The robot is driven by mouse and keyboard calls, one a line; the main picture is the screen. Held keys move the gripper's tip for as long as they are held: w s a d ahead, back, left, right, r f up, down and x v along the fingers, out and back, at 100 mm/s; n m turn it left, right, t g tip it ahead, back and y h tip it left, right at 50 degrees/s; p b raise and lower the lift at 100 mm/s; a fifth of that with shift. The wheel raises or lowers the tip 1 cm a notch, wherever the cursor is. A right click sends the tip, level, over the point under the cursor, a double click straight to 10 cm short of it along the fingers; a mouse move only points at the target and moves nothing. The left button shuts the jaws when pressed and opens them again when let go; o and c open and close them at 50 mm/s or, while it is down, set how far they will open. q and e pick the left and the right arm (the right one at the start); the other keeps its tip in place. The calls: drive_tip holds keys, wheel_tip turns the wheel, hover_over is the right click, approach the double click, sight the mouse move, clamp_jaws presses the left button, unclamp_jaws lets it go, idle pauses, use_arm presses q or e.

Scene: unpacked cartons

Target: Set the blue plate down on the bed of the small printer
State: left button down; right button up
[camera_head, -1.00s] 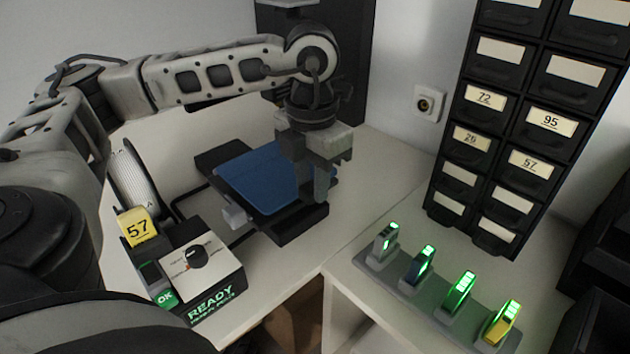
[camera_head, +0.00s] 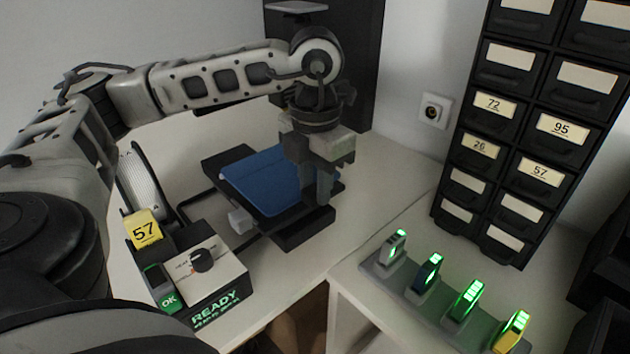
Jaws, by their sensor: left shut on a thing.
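The blue plate (camera_head: 258,182) lies flat over the black bed of the small printer (camera_head: 226,158). I cannot tell whether it rests fully on the bed or sits just above it. My left gripper (camera_head: 318,190) points down at the plate's right edge and is shut on it; the fingers hide part of that edge. The printer's dark upright frame (camera_head: 365,70) stands behind my left arm. My right gripper is not in view.
A rack (camera_head: 440,305) of lit devices and a labelled drawer cabinet (camera_head: 520,130) are to the right. White tabletop (camera_head: 375,190) is clear between.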

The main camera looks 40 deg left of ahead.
use_arm(q)
drive_tip(key=shift+f, duration=0.2)
drive_tip(key=shift+f+b, duration=1)
drive_tip(key=shift+b, duration=0.1)
drive_tip(key=c, duration=1.1)
unclamp_jaws()
drive_tip(key=shift+o, duration=0.2)
drive_tip(key=shift+r+p, duration=1)
drive_tip(key=shift+r, duration=0.65)
